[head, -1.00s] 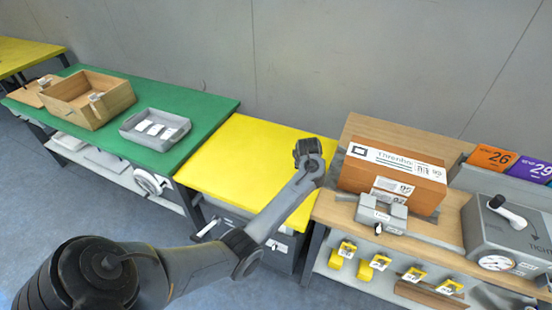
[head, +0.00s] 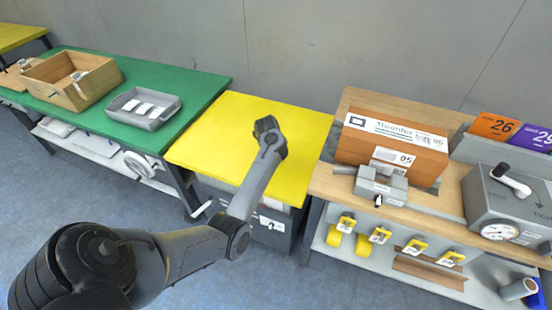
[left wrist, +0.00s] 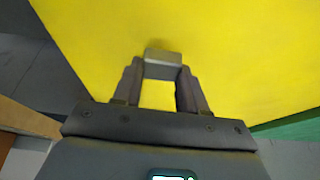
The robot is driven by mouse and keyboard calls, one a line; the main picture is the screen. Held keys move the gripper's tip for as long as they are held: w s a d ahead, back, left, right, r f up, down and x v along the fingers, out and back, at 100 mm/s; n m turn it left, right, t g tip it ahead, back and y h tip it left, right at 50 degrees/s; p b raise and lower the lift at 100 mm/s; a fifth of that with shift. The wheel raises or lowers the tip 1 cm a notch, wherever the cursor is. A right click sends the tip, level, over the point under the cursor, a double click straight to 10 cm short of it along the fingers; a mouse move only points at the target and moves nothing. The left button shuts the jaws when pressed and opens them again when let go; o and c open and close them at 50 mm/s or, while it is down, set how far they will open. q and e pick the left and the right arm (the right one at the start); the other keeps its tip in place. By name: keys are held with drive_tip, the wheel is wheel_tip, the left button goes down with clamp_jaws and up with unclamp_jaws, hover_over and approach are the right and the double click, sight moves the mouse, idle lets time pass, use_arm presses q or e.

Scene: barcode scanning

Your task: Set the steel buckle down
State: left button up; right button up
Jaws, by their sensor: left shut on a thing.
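My left gripper (head: 267,128) is over the yellow tabletop (head: 215,140) in the head view; its fingers are hidden there by my own wrist. In the left wrist view its two fingers (left wrist: 162,74) are shut on a small grey metal piece, the steel buckle (left wrist: 163,66), held at the fingertips. Only yellow surface shows around and behind the buckle. I cannot tell whether it touches the tabletop or hangs above it. My right gripper is not in view.
The yellow top is otherwise bare. To its left, a green table (head: 200,90) carries a grey tray (head: 143,121) and a wooden box (head: 72,96). To its right, a wooden bench holds an orange-brown carton (head: 392,138), a grey clamp-like fixture (head: 381,185) and a gauge machine (head: 508,205).

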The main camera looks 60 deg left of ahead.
use_arm(q)
drive_tip(key=shift+d+f+b, duration=0.1)
drive_tip(key=shift+f+b, duration=0.65)
drive_tip(key=shift+f, duration=1)
drive_tip(key=shift+f, duration=0.15)
drive_tip(key=o, duration=1)
drive_tip(key=shift+o, duration=0.2)
